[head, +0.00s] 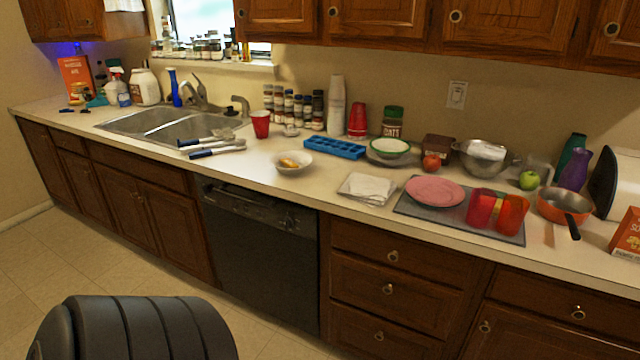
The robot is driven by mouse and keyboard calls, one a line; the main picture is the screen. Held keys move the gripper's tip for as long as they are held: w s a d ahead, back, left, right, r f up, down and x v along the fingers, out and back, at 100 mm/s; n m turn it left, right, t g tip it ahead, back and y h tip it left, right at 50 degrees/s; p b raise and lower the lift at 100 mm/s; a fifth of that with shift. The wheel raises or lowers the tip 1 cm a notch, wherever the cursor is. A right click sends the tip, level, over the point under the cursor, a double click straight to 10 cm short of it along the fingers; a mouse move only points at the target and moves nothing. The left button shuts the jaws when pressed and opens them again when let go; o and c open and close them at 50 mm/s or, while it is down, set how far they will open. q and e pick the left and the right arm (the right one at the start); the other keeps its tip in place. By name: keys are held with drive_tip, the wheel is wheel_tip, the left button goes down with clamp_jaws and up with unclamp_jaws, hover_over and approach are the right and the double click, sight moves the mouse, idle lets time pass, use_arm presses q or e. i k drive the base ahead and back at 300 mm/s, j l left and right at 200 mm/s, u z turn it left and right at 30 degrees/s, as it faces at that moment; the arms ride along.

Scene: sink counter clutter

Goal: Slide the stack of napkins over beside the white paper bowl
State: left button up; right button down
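The stack of napkins (368,188) lies flat near the counter's front edge, white and slightly fanned, left of the pink plate. The white paper bowl (292,168) sits to its left on the counter, with something yellow-brown inside. A stretch of bare counter separates the two. Neither of my grippers shows in the head view.
A blue ice tray (334,148) lies behind the gap between bowl and napkins. The pink plate (435,190) and red cups (481,208) stand on a grey mat (410,208) to the right. A green-rimmed bowl (390,148) is behind the napkins. The sink (150,122) is left.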

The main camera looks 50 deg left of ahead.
sight(370, 191)
drive_tip(key=u, duration=1.35)
